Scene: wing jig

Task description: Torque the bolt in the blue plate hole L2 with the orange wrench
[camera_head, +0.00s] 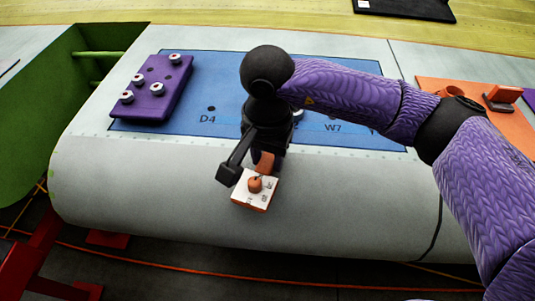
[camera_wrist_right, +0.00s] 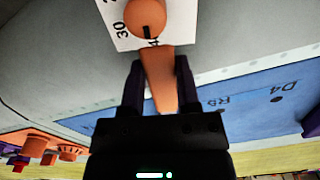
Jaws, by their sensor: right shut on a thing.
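My right gripper (camera_head: 265,157) is shut on the orange handle of the wrench (camera_wrist_right: 160,72). At the handle's far end, an orange knob with a black pointer (camera_wrist_right: 146,16) sits on a white face with printed numbers. This white-faced, orange-sided block (camera_head: 263,201) appears over the wing's pale front edge; whether it touches is unclear. The blue plate (camera_head: 225,62) lies behind, partly hidden by my right arm. Its labels D4 and W7 are readable in the head view, and D4 and R9 in the wrist view. My left gripper is out of view.
A purple block (camera_head: 160,103) with several white-and-red-topped pieces stands on the plate's left. A green frame (camera_head: 55,60) borders the wing's left. The front wing surface is mostly clear.

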